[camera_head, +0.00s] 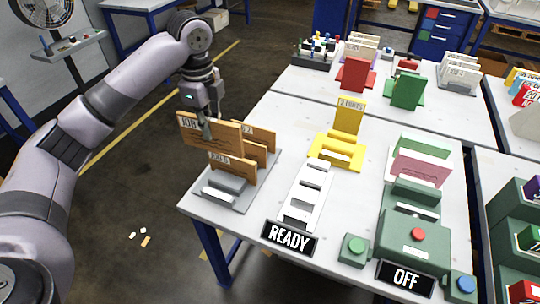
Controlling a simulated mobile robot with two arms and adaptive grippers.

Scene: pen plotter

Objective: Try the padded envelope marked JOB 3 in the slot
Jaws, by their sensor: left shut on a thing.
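My left gripper (206,130) is shut on the top edge of a brown padded envelope (226,136) whose label starts with JOB; my finger hides the rest. The envelope is upright, at the left end of a grey rack (211,198); I cannot tell if it is clear of the rack. Another brown envelope (240,174) stands in front, its small label looking like JOB 3. One more (266,136) stands behind, its label ending in 2. A green machine (414,236) with a slot in its top stands right of a white slotted frame (294,208). My right gripper is not in view.
Signs read READY (290,237) and OFF (405,277) at the table's front. A yellow holder with a card (349,117) stands behind the white frame. Red (355,75) and green holders (406,91) stand farther back. The white tabletop (290,128) is bare between rack and yellow holder.

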